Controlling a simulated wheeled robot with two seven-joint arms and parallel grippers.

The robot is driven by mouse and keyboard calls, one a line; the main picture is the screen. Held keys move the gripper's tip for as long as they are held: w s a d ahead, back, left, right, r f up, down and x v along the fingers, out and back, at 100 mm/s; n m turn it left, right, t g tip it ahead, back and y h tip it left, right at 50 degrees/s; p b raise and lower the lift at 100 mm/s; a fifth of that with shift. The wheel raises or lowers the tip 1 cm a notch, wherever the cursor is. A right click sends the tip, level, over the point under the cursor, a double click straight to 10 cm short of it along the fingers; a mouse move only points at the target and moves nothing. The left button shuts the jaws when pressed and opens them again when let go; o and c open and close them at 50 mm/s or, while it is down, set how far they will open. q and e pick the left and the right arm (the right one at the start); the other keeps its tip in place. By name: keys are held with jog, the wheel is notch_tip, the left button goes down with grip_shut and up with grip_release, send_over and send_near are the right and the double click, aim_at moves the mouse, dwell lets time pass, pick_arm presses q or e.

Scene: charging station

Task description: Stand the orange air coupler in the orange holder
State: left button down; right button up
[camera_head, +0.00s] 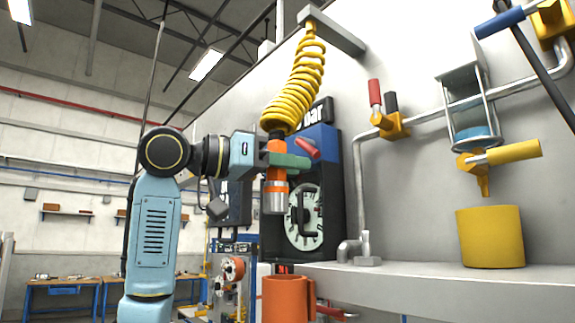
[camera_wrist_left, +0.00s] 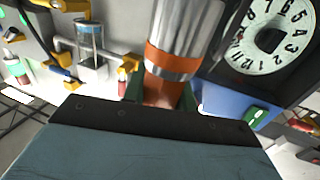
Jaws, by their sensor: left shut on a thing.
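The orange air coupler (camera_head: 275,189) hangs upright from a coiled yellow hose, with its silver tip pointing down. My left gripper (camera_head: 283,161) is shut on its orange body from the left. The coupler also shows in the left wrist view (camera_wrist_left: 178,50), between green finger pads (camera_wrist_left: 163,92). The orange holder (camera_head: 288,299) is an open-topped cup at the bottom of the head view, below the coupler and slightly to its right. There is a clear gap between the silver tip and the holder. My right gripper is not in view.
A pressure gauge (camera_head: 305,222) on a black and blue panel stands close behind the coupler. A grey shelf (camera_head: 430,285) with a yellow cup (camera_head: 490,237) extends to the right. Pipes and valves (camera_head: 393,124) line the wall. Open room lies left of my arm.

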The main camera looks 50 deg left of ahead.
pick_arm(q)
jog(key=shift+w+d+f+b, duration=0.1)
jog(key=shift+w+f+b, duration=0.15)
jog(key=shift+f+b, duration=1.9)
jog(key=shift+w+d+f+b, duration=0.1)
jog(key=shift+w+f+b, duration=0.1)
jog(key=shift+f+b, duration=1.95)
jog(key=shift+w+d+f+b, duration=0.1)
jog(key=shift+w+f+b, duration=0.15)
jog(key=shift+f+b, duration=1.9)
jog(key=shift+f+p, duration=0.65)
jog(key=shift+f, duration=0.05)
jog(key=c, duration=1)
grip_release()
jog(key=shift+c, duration=0.2)
jog(key=b+v, duration=0.1)
jog(key=v, duration=1.2)
jog(key=shift+s+a, duration=0.15)
jog(key=shift+s, duration=0.05)
